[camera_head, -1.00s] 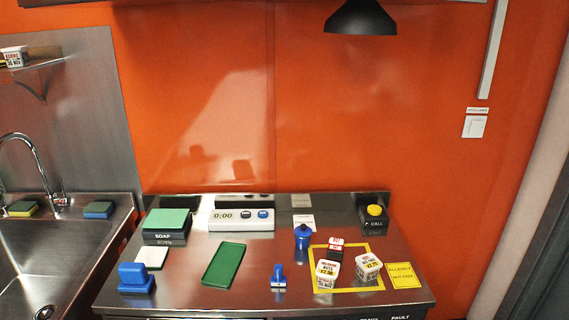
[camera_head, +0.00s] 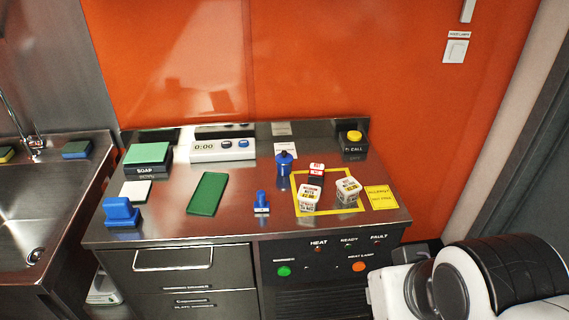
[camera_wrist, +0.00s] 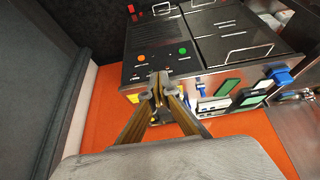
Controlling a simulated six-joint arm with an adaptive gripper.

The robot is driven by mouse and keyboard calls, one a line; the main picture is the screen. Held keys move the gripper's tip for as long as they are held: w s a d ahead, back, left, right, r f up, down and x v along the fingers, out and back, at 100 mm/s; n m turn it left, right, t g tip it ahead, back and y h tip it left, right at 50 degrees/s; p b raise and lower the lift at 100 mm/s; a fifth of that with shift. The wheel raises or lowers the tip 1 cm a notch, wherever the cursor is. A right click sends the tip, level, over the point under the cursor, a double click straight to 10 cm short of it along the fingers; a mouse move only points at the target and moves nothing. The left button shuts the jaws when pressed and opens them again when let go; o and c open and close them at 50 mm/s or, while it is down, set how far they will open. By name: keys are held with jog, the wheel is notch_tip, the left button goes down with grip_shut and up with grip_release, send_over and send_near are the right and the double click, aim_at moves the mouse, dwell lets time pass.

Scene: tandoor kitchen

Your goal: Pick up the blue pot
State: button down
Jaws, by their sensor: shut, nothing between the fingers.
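In the wrist view, the pot cannot be picked out surely among several small blue things. My gripper (camera_wrist: 160,84) shows there with its fingers together and nothing between them, well apart from the pot. The gripper itself is outside the head view; only part of my arm shows at lower right.
A green pad (camera_head: 208,193), soap box (camera_head: 148,158), timer (camera_head: 222,150) and call button (camera_head: 354,142) are also on the counter.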

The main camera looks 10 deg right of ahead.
dwell(0.4)
jog(key=c, duration=1.2)
grip_release()
